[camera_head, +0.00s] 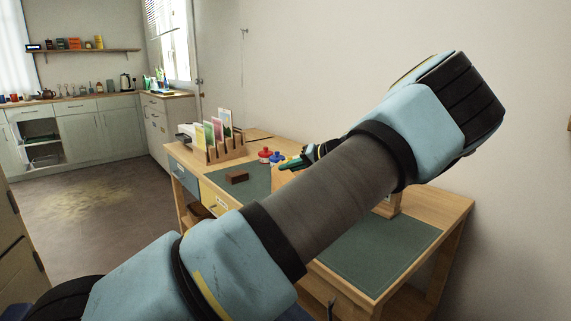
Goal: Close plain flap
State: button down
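The desk (455,212) has a blue-grey front panel (185,178) at its left end and a yellow front panel (222,199) with a pale label beside it. I cannot tell which part is the plain flap, or whether it is open; my arm covers much of the desk front. My arm crosses the view from lower left to upper right and folds back behind itself. My gripper (300,160) seems to show only in part, as dark parts above the desk just left of the forearm. Its fingers are too small and covered to read.
On the desk stand a wooden rack (220,153) with upright cards, a red object (265,154), a blue one (277,160) and a brown block (237,177). A green mat (375,255) lies bare at the right. Cabinets (85,135) line the far wall; the floor (90,205) between is clear.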

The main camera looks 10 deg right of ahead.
jog(key=shift+d+f+m+y, duration=0.15)
jog(key=shift+f+m+y, duration=0.1)
jog(key=shift+m+y, duration=0.25)
dwell(0.3)
jog(key=c, duration=1.1)
grip_release()
jog(key=shift+o, duration=0.2)
